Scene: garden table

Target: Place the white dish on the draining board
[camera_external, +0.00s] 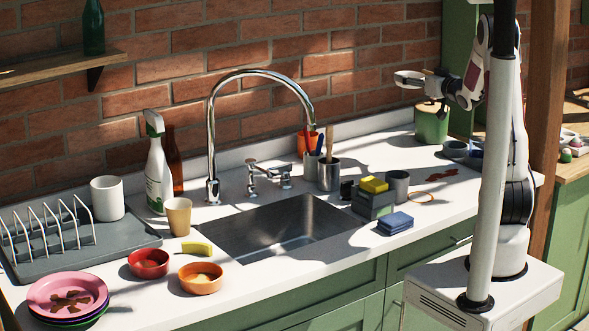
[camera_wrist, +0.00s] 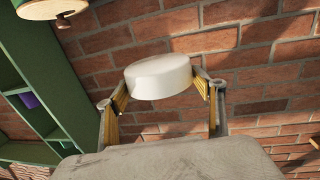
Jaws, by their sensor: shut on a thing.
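The white dish (camera_wrist: 158,78) is held between the two fingers of my gripper (camera_wrist: 160,92) in the wrist view. My gripper (camera_external: 424,82) is raised at the upper right in the outside view, in front of the brick wall, with the white dish (camera_external: 406,78) at its tip. The dish is clear of the counter, and its inside is hard to make out. The grey draining board (camera_external: 85,268) lies at the far left of the counter, far from my gripper. A white wire rack (camera_external: 48,232) stands on it.
The sink (camera_external: 275,238) and tall curved tap (camera_external: 212,130) lie between my gripper and the draining board. A spray bottle (camera_external: 158,175), white mug (camera_external: 107,198) and tan cup (camera_external: 179,217) stand near the board. Stacked plates (camera_external: 68,288) and bowls (camera_external: 149,264) are in front.

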